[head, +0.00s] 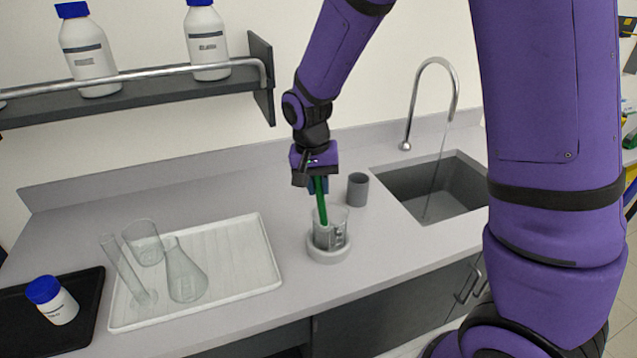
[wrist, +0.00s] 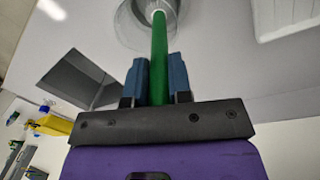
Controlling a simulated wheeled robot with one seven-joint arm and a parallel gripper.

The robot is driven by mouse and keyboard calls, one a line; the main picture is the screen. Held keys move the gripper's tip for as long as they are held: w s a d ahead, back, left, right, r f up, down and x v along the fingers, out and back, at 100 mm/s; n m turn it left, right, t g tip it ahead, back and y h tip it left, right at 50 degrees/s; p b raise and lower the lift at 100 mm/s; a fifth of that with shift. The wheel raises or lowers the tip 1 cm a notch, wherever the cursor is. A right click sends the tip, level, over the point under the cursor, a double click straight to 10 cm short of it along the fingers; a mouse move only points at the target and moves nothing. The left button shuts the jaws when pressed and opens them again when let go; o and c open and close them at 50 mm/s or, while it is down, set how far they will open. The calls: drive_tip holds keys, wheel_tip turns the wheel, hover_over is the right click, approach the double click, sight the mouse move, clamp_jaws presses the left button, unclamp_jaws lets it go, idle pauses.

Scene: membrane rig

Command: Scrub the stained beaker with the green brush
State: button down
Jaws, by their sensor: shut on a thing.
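My gripper (head: 318,186) is shut on the green brush (head: 321,204) and holds it nearly upright above the counter. In the wrist view the green handle (wrist: 159,60) runs between the two blue fingers of my gripper (wrist: 160,75). The brush's lower end is inside the beaker (head: 330,232), a clear glass with greyish marks on its wall. The beaker stands upright in a round pale holder (head: 329,254). The wrist view also shows the beaker (wrist: 133,20) around the brush's white end. Whether the bristles touch the glass cannot be told.
A grey cup (head: 357,189) stands just behind the beaker. A sink (head: 427,190) with running water is at the right. A white tray (head: 262,282) with glassware and a dark tray (head: 92,318) with a blue-capped bottle (head: 52,300) are at the left. A bottle shelf (head: 150,84) is above.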

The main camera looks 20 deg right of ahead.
drive_tip(key=shift+s+d+r, duration=0.1)
drive_tip(key=shift+s+d, duration=0.25)
drive_tip(key=shift+w+a, duration=0.25)
drive_tip(key=shift+w, duration=0.4)
drive_tip(key=shift+w+a, duration=0.15)
drive_tip(key=shift+w, duration=0.2)
drive_tip(key=shift+r, duration=0.2)
drive_tip(key=shift+f, duration=0.2)
idle(1.6)
drive_tip(key=shift+s, duration=0.1)
